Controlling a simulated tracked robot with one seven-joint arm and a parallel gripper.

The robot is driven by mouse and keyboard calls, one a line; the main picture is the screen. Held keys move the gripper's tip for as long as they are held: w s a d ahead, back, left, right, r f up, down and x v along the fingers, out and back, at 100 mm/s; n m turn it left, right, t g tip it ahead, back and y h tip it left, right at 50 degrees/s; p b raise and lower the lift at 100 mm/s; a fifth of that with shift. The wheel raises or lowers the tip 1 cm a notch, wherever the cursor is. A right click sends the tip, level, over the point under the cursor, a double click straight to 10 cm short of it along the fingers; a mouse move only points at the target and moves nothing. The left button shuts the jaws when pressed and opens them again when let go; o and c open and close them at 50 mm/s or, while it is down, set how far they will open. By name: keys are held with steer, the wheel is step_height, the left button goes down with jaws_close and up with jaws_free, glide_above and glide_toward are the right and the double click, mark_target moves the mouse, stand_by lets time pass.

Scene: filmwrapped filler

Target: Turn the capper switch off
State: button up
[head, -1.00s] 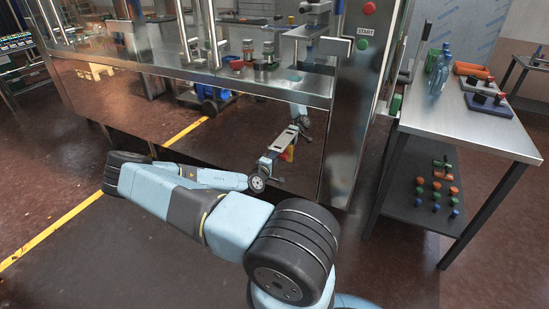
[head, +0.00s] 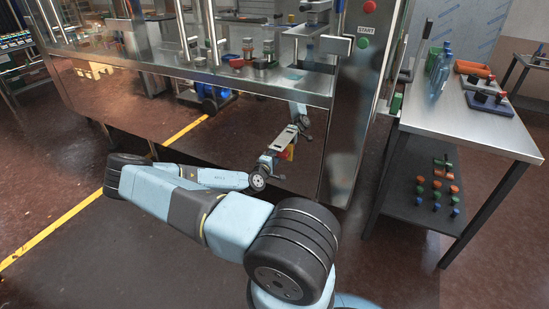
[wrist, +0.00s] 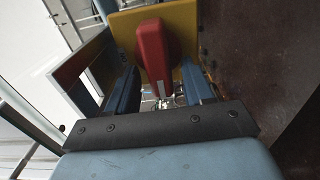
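The capper switch has a red handle (wrist: 152,55) on a yellow plate (wrist: 186,60), seen in the wrist view just ahead of my gripper. My gripper (wrist: 160,90) is open. Its two blue fingers stand on either side of the red handle, with gaps showing at both sides. In the head view the switch (head: 289,152) is a small red and yellow patch low on the front of the steel machine (head: 150,115). My wrist is beside it there, and the fingers are too small to make out.
The machine's shiny front panel mirrors parts of the scene. A green and a red button (head: 369,7) sit on its upright post. A steel table (head: 455,123) with a bottle and trays stands at the right. Open floor (head: 70,270) lies at the lower left.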

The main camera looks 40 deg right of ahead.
steer(key=shift+s+a+f, duration=0.1)
steer(key=shift+a, duration=0.1)
steer(key=v, duration=1.3)
steer(key=shift+a, duration=0.3)
steer(key=shift+s+f, duration=0.15)
